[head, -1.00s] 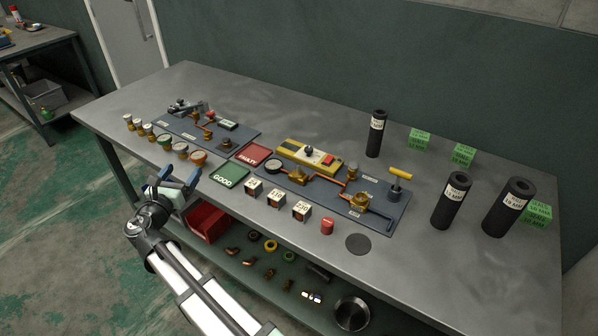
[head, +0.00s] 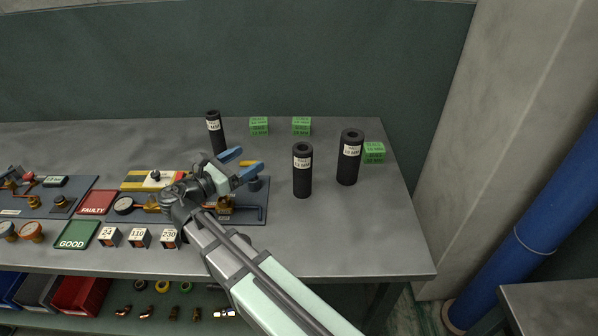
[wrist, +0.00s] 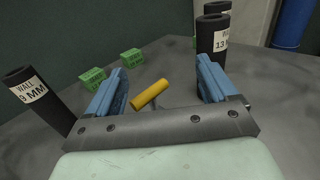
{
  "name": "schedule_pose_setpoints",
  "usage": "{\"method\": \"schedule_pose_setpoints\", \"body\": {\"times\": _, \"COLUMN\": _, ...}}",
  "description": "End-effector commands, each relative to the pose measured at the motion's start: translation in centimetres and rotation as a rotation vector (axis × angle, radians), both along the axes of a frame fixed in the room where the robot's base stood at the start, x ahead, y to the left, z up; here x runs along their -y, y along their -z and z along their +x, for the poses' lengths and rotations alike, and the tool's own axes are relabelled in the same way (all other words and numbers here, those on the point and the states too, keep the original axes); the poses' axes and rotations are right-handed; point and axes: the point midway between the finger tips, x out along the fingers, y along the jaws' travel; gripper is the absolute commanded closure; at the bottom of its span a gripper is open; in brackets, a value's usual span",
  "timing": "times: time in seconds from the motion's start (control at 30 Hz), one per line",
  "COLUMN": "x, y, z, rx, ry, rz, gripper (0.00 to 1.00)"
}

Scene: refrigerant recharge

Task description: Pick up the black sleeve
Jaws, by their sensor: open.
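Three black sleeves stand upright on the grey bench. The thinnest sleeve (head: 215,134) is at the back, behind and left of my gripper; in the wrist view its label reads WALL 9 MM (wrist: 33,97). A middle sleeve (head: 302,178) and a thicker sleeve (head: 347,166) stand to the right. In the wrist view two sleeves overlap at the upper right, the nearer one labelled 13 (wrist: 213,45). My gripper (head: 246,163) is open and empty, above the right end of the blue-grey board. Its blue fingers (wrist: 165,88) frame a yellow T-handle (wrist: 150,94) below.
Several green blocks (head: 259,125) lie near the back and right of the bench. The board (head: 250,207) carries copper piping and a gauge. Red FAULTY (head: 97,202) and green GOOD (head: 77,235) plates lie left. Bare bench (head: 340,230) lies front right.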

Motion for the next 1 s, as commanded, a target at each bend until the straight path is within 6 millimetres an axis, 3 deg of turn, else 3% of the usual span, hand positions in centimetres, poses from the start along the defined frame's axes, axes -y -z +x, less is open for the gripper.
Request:
{"method": "schedule_pose_setpoints", "body": {"times": 0.03, "x": 2.7, "y": -0.2, "z": 0.0, "rx": 0.0, "ry": 0.054, "rz": 0.003, "gripper": 0.14}}
{"method": "schedule_pose_setpoints", "body": {"times": 0.1, "x": 5.3, "y": -0.4, "z": 0.1, "rx": -0.002, "ry": 0.116, "rz": 0.004, "gripper": 0.14}}
{"method": "schedule_pose_setpoints", "body": {"times": 0.3, "x": 9.8, "y": -0.6, "z": -0.1, "rx": -0.005, "ry": 0.226, "rz": 0.007, "gripper": 0.14}}
{"method": "schedule_pose_setpoints", "body": {"times": 1.0, "x": 14.7, "y": -0.5, "z": 2.2, "rx": -0.006, "ry": 0.25, "rz": 0.008, "gripper": 0.14}}
